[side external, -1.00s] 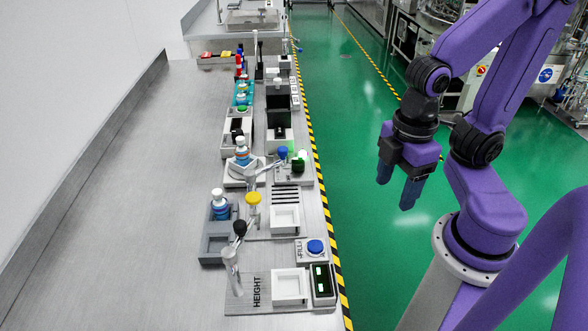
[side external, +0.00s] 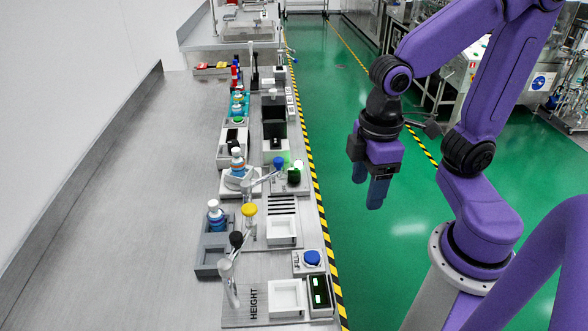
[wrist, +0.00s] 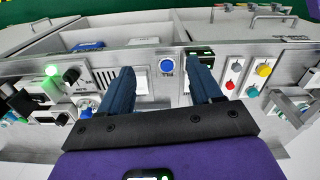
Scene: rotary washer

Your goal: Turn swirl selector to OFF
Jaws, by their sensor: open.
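My gripper (side external: 367,192) hangs with its blue fingers pointing down, over the green floor to the right of the bench. The fingers are apart with nothing between them; they also show in the wrist view (wrist: 161,70).
The long steel bench (side external: 130,210) carries a row of stations along its right edge. A blue button (side external: 312,257) stands near a green-lit display (side external: 319,290). Bottles (side external: 216,215) stand in holders. Red and yellow buttons (wrist: 235,67) show right in the wrist view.

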